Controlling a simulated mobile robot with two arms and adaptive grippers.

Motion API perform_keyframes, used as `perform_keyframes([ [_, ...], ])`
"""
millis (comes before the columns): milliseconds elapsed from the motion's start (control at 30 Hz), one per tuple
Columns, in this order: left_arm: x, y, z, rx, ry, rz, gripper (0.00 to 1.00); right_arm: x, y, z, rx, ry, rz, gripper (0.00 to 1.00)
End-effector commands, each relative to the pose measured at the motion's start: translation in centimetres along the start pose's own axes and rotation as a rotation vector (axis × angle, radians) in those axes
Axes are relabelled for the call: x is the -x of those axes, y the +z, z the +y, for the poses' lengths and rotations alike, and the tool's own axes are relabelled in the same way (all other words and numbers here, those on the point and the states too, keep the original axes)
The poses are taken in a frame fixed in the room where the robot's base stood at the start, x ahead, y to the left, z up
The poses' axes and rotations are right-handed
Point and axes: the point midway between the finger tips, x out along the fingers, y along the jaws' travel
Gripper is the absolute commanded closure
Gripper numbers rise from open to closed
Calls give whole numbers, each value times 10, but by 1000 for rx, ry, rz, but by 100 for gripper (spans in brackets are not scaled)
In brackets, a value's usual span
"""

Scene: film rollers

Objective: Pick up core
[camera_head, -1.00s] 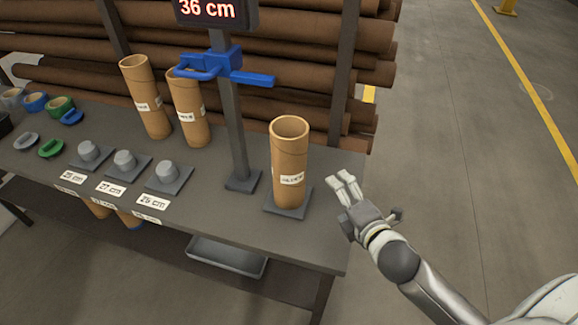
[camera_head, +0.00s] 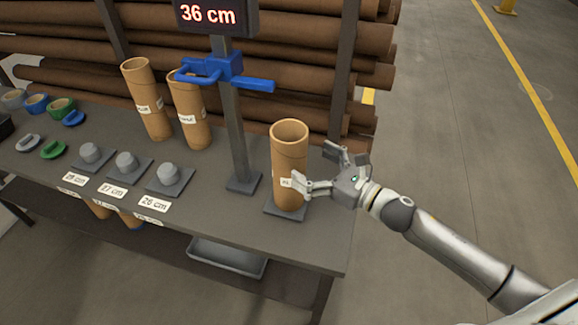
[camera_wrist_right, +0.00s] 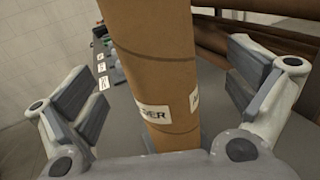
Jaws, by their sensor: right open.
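A brown cardboard core (camera_head: 289,150) stands upright on a dark square base plate (camera_head: 285,209) at the right end of the table. It has a white label low on its side. My right gripper (camera_head: 318,170) is open beside the core, with one finger in front of it and one behind to the right. In the right wrist view the core (camera_wrist_right: 152,60) stands between the two spread fingers, with a gap to each. Two more cores, a left one (camera_head: 144,98) and a right one (camera_head: 189,110), stand farther back. My left gripper is not in view.
A post (camera_head: 233,130) with a blue sliding arm (camera_head: 250,82) and a "36 cm" display (camera_head: 208,15) stands left of the core. Several grey pegs on plates, with labels, line the table front. Brown rolls (camera_head: 300,35) are racked behind.

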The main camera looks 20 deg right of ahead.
Motion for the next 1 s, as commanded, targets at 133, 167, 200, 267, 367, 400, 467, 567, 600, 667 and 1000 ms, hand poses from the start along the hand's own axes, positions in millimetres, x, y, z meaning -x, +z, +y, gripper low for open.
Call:
perform_keyframes([
  [133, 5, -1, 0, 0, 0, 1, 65, -12, 2, 0, -1, 0, -1, 0],
  [167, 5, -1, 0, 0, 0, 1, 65, -13, 1, 0, -1, 0, -1, 0],
  [200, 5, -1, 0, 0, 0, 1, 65, -14, 1, 1, -1, 1, 0, 0],
  [267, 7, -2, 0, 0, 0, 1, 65, -16, 2, 1, -1, 0, 0, 0],
  [367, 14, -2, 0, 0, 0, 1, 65, -25, 5, 2, -4, 0, -2, 0],
  [400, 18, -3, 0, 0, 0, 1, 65, -31, 7, 2, -4, 0, -3, 0],
  [467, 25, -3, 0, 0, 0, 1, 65, -39, 9, 3, -3, 0, -3, 0],
  [567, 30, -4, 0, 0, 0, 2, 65, -53, 7, 4, -4, -1, -2, 0],
  [600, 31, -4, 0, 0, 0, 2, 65, -57, 6, 3, -5, -1, -2, 0],
  [667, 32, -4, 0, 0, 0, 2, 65, -62, 6, 3, -3, -1, -1, 0],
  [1000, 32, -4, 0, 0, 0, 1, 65, -66, 3, 4, -2, 1, 0, 3],
])
